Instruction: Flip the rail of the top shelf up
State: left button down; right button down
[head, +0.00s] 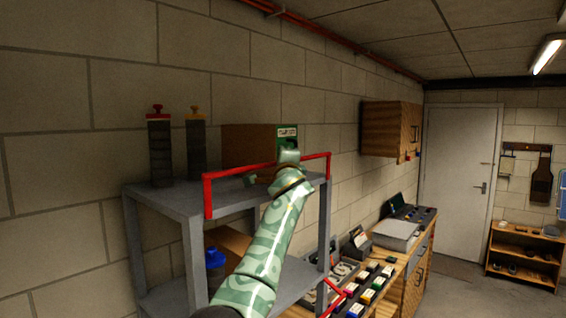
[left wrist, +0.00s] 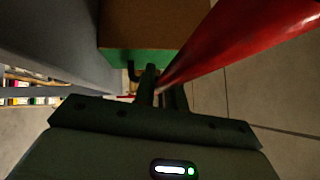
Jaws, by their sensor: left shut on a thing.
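The red rail (head: 240,171) of the top shelf (head: 165,196) runs along the shelf's front edge. Its bar is above the shelf surface, with its end posts rising from the edge. My left gripper (head: 288,158), on the green patterned arm, is at the rail right of its middle. In the left wrist view the red rail (left wrist: 245,35) runs down into the fingers (left wrist: 158,90), which are shut on it. The exact grip is partly hidden by the dark gripper body. My right gripper is in neither view.
A brown box with a green label (head: 248,146) stands on the top shelf behind the rail. Two dark canisters, one red-topped (head: 159,150) and one yellow-topped (head: 196,145), stand at left. A cluttered workbench (head: 395,265) is to the right; a wall cabinet (head: 385,130) hangs above.

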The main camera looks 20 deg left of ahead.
pick_arm(q)
jog(key=shift+f, duration=0.25)
jog(key=c, duration=1.5)
grip_release()
jog(key=shift+r, duration=0.1)
jog(key=shift+o, duration=0.2)
jog(key=b+v, duration=0.6)
jog(key=v, duration=1)
jog(key=shift+b, duration=0.35)
jog(key=shift+s, duration=0.15)
